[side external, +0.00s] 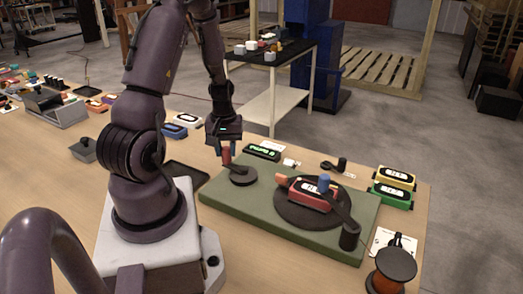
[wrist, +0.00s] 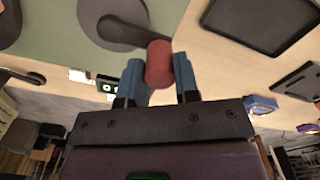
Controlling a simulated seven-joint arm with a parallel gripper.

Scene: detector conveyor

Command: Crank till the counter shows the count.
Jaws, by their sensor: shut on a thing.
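My gripper (side external: 226,148) is over the left part of a green board (side external: 215,195), with its fingers at the red crank knob (side external: 226,155). In the wrist view, the blue fingers (wrist: 159,75) stand on either side of the red knob (wrist: 159,62) and are shut on it. The crank's dark arm and round base (side external: 243,178) sit on the board, and the base also shows in the wrist view (wrist: 105,15). The counter (side external: 262,151), a dark box with a lit green display, stands at the board's back edge. Its digits are too small to read.
A dark turntable (side external: 290,214) bears a red detector box (side external: 312,196). A dark tray (side external: 186,174) lies left of the board.

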